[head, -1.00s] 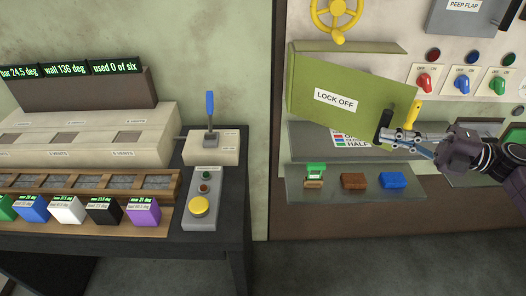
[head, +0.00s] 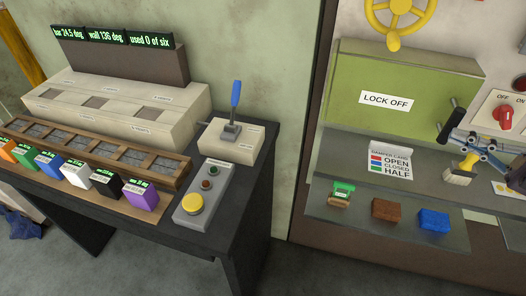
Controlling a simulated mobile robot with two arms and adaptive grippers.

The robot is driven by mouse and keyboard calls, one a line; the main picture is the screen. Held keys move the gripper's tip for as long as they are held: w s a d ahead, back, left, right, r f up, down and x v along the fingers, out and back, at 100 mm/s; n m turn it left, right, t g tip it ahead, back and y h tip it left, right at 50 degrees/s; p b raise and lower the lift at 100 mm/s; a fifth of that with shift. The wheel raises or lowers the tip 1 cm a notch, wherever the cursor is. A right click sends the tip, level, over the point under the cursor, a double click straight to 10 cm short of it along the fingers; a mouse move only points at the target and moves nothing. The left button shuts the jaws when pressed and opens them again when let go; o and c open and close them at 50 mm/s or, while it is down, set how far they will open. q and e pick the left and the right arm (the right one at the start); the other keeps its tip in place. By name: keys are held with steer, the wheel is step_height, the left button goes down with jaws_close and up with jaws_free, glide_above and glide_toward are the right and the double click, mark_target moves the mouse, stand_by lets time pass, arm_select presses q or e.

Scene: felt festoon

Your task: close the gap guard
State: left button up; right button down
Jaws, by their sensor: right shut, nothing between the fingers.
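The gap guard is a green panel (head: 350,85) with a white LOCK OFF label, on the machine at the right. It stands nearly parallel to the machine front, above the grey shelf. Whether it sits fully flush cannot be told. Its black handle (head: 450,122) is at its lower right. My right gripper (head: 468,143) is shut and empty, close beside the handle at its lower right; whether they touch cannot be told. My left gripper is not in view.
A brush (head: 461,169) and a DAMPER CARD (head: 391,161) are by the shelf just below the guard. A green-topped stamp (head: 340,193), a brown block (head: 386,209) and a blue block (head: 434,220) lie on the lower shelf. A yellow handwheel (head: 396,42) is above.

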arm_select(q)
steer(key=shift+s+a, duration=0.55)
arm_select(e)
steer(key=v, duration=1.2)
steer(key=shift+f, duration=0.1)
